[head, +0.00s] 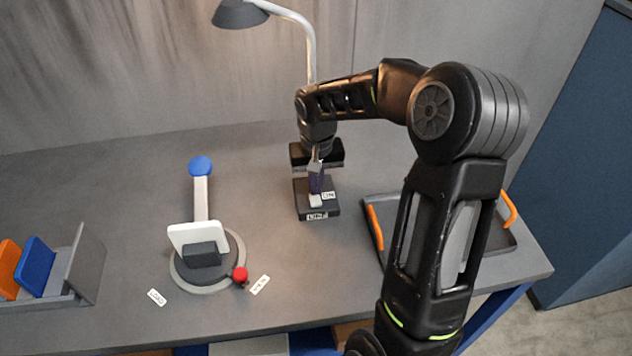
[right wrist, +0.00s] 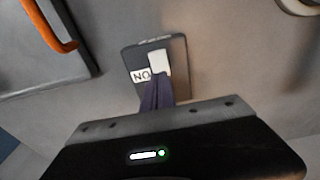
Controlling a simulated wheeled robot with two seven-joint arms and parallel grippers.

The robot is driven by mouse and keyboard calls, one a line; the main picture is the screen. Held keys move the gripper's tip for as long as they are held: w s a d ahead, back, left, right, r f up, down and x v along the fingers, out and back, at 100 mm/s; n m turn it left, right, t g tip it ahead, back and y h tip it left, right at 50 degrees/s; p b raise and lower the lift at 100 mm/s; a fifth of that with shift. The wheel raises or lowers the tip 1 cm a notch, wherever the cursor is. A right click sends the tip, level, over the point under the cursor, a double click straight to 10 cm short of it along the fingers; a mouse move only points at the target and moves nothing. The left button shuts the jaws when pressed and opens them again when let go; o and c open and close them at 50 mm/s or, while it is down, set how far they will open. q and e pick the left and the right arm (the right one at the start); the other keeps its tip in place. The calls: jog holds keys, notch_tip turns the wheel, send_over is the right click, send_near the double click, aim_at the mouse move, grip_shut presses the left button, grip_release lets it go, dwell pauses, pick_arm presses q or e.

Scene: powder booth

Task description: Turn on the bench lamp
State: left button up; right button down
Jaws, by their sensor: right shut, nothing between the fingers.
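The bench lamp has a dark shade (head: 240,14) and a pale curved stem (head: 307,40), at the back of the bench. Its dark switch base (head: 302,208) stands in front of the stem and also shows in the right wrist view (right wrist: 178,52). A white switch piece (head: 316,201) on the base also shows in the right wrist view (right wrist: 159,62). The ON label (head: 328,195) is beside it; another label (head: 317,216) is at the front edge. My right gripper (head: 316,190) is shut and empty, pointing down at the white piece. I cannot tell whether they touch. My left gripper is out of view.
A round fixture (head: 218,285) with a white plate, blue-knobbed lever (head: 201,167) and red knob (head: 240,274) stands left. A rack (head: 88,262) with blue and orange pieces is at far left. A tray (head: 488,243) with orange handles lies right, partly behind my arm.

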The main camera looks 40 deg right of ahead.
aim_at(317, 200)
jog(key=shift+s+a+r, duration=0.25)
jog(key=shift+s+a, duration=0.1)
jog(key=shift+s, duration=0.3)
jog(key=shift+r, duration=0.1)
notch_tip(317, 200, up, 8)
jog(key=shift+s+a+f+b, duration=0.2)
jog(key=shift+s+b, duration=0.05)
jog(key=shift+b, duration=0.15)
jog(key=shift+s+f, duration=0.1)
dwell(0.6)
